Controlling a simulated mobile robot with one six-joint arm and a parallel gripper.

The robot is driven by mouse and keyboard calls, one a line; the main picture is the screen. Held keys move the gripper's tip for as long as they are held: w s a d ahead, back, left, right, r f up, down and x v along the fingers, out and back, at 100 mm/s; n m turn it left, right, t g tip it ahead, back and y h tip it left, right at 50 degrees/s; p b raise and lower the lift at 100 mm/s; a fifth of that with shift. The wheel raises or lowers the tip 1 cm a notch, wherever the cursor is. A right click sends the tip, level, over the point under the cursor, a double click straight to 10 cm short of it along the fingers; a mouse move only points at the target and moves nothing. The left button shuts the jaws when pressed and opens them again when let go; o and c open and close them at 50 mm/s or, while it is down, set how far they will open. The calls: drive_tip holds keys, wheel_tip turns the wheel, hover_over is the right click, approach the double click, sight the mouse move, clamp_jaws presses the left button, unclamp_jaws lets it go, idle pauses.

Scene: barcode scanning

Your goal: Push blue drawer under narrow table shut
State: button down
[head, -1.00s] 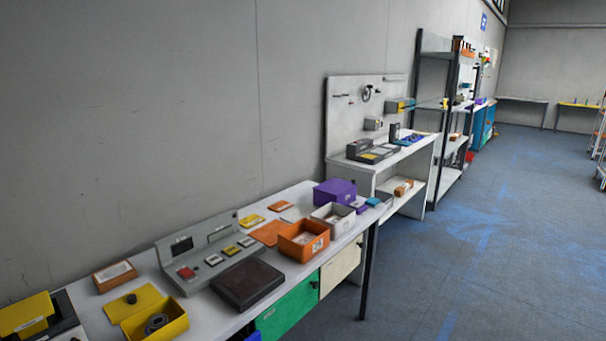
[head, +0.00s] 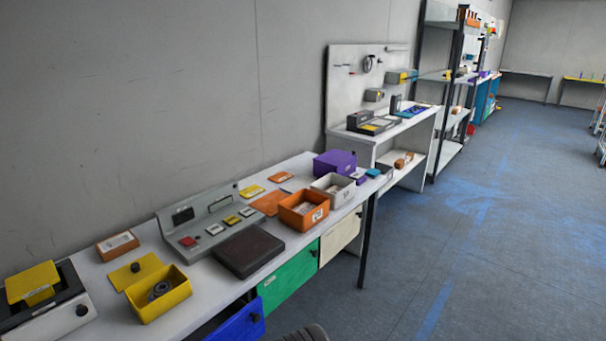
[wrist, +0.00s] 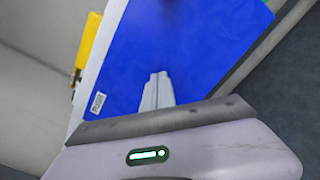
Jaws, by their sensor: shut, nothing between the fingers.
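The blue drawer (head: 240,324) is under the narrow white table (head: 150,243), at the bottom edge of the head view and partly cut off. Its front stands out from the line of the green front, with a dark gap behind its top edge. In the wrist view a broad blue face (wrist: 190,50) with a small white label fills the middle. My gripper (wrist: 157,80) is shut and empty, its pale fingers together and pointing at this face. I cannot tell whether the fingertips touch it. The gripper's fingers are not visible in the head view.
A green drawer (head: 288,275) and a cream drawer (head: 340,238) sit to the right, in line under the table. A dark table leg (head: 367,240) stands at the right end. Boxes and a grey panel (head: 208,222) crowd the tabletop. The blue-grey floor (head: 430,260) on the right is clear.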

drive_tip(key=b+x, duration=0.2)
drive_tip(key=x, duration=0.2)
drive_tip(key=shift+w+a, duration=0.25)
drive_tip(key=shift+a, duration=0.05)
idle(1.0)
